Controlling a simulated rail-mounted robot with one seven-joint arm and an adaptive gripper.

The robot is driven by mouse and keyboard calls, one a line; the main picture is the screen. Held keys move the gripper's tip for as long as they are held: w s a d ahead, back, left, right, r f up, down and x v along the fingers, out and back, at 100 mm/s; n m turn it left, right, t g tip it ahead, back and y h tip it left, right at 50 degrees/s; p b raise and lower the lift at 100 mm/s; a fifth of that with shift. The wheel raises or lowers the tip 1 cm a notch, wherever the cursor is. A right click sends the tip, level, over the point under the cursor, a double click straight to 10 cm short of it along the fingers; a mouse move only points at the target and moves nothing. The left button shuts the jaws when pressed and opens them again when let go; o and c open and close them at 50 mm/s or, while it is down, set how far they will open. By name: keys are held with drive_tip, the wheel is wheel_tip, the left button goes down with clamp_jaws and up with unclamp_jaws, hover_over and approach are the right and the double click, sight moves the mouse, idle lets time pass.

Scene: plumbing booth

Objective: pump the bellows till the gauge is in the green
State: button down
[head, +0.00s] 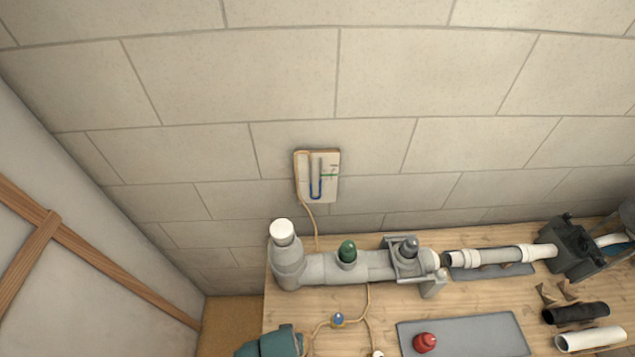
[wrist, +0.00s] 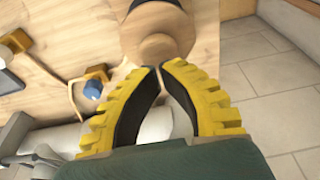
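The gauge (head: 317,177) is a pale board on the wall with a U-shaped tube of blue liquid and a green mark. The reading against the green is too small to tell. My gripper (wrist: 159,70) has yellow fingers with black pads. Its tips are nearly together with nothing seen between them. Whether they touch the knob is unclear. The head view shows only my teal gripper housing at the bench's left end; the bellows is hidden there.
A thin hose with a blue-knobbed valve (head: 338,319) lies in front. A red object (head: 425,342) sits on a grey mat (head: 480,335).

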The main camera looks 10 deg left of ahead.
drive_tip(key=shift+f, duration=0.15)
drive_tip(key=shift+f+b, duration=2.1)
drive_tip(key=shift+f, duration=0.45)
wheel_tip(320, 180, up, 6)
drive_tip(key=p, duration=0.5)
drive_tip(key=shift+f, duration=0.25)
drive_tip(key=shift+f, duration=0.15)
drive_tip(key=shift+f+b, duration=2.1)
drive_tip(key=shift+f, duration=0.6)
wheel_tip(320, 180, up, 6)
drive_tip(key=p, duration=0.5)
drive_tip(key=shift+f+p, duration=0.15)
drive_tip(key=shift+p, duration=0.15)
drive_tip(key=shift+f, duration=0.1)
